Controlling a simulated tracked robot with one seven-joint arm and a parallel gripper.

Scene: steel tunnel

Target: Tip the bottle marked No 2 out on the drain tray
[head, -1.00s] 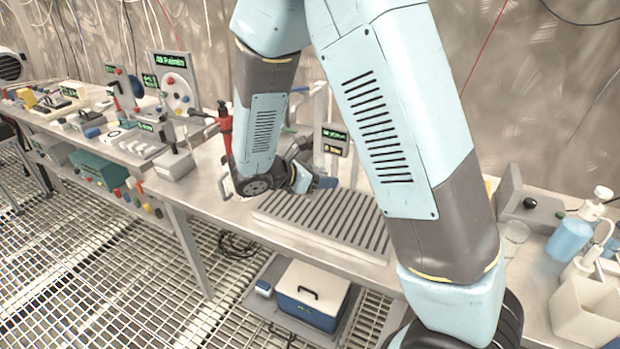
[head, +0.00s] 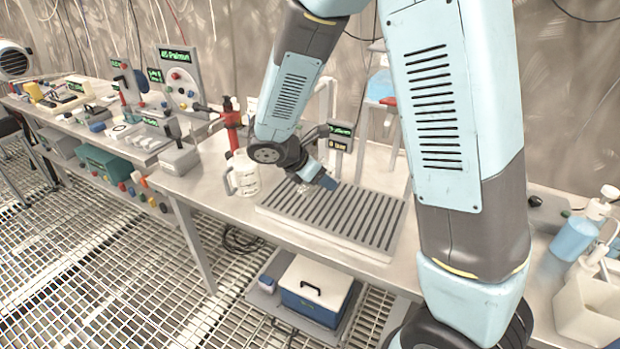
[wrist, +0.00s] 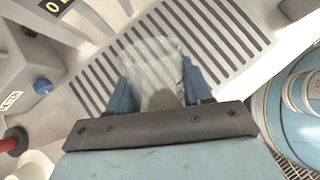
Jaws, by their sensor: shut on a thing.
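The drain tray (head: 385,218) is a grey slatted plate on the bench; it also fills the upper part of the wrist view (wrist: 215,22). My gripper (head: 328,184) is low over the tray's left back part. In the wrist view my gripper's blue fingers (wrist: 158,85) are shut on a pale, see-through vessel (wrist: 157,66). It lies tilted or on its side between the fingers, above the slats. No mark shows on it, so I cannot tell whether it is No 2. Its contents are unclear, and my arm hides much of it in the head view.
A pale mug (head: 243,178) with dark lettering stands left of the tray. A small display post (head: 338,140) rises behind the tray. A blue pump bottle (head: 578,232) stands far right. A cooler (head: 315,292) sits below the bench.

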